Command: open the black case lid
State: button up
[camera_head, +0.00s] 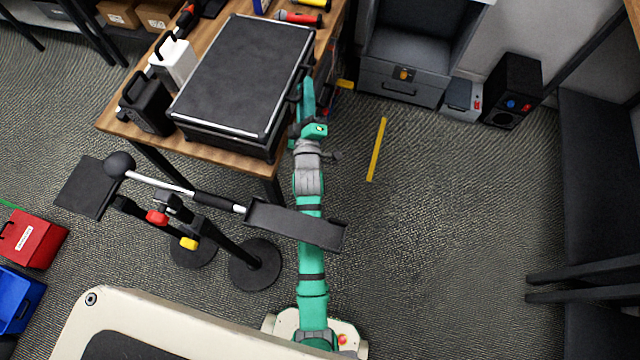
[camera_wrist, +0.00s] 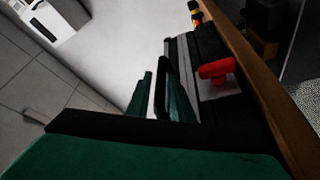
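The black case (camera_head: 241,72), with silver edge trim, lies on the wooden table with its lid down. A dark handle (camera_head: 299,82) is on its right side, partly hidden by my gripper. My gripper (camera_head: 307,92) is at that right side, close against the case in the head view. In the wrist view its two green fingers (camera_wrist: 160,98) stand apart, with a thin black curved piece (camera_wrist: 161,72), which looks like the handle, between them. A light gap shows beside the left finger. Firm contact cannot be seen.
A black container (camera_head: 146,107) and a white one (camera_head: 173,62) stand left of the case on the table (camera_head: 118,121). A red tool (camera_wrist: 217,70) lies near the table edge. A black stand (camera_head: 255,262) is in front. Floor at right is mostly clear.

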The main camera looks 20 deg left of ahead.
jog(key=s+d+f+m+h, duration=0.1)
jog(key=s+d+f+m, duration=0.1)
jog(key=s+d, duration=0.2)
jog(key=s+d+f+m+g+h, duration=0.1)
jog(key=s+d+f, duration=0.2)
jog(key=s, duration=0.8)
jog(key=s+d+f+m, duration=0.2)
jog(key=s+d, duration=0.2)
jog(key=s, duration=0.3)
jog(key=shift+s+d+f+m+h, duration=0.2)
jog(key=shift+d+f+m+h, duration=0.1)
jog(key=shift+d+h, duration=0.1)
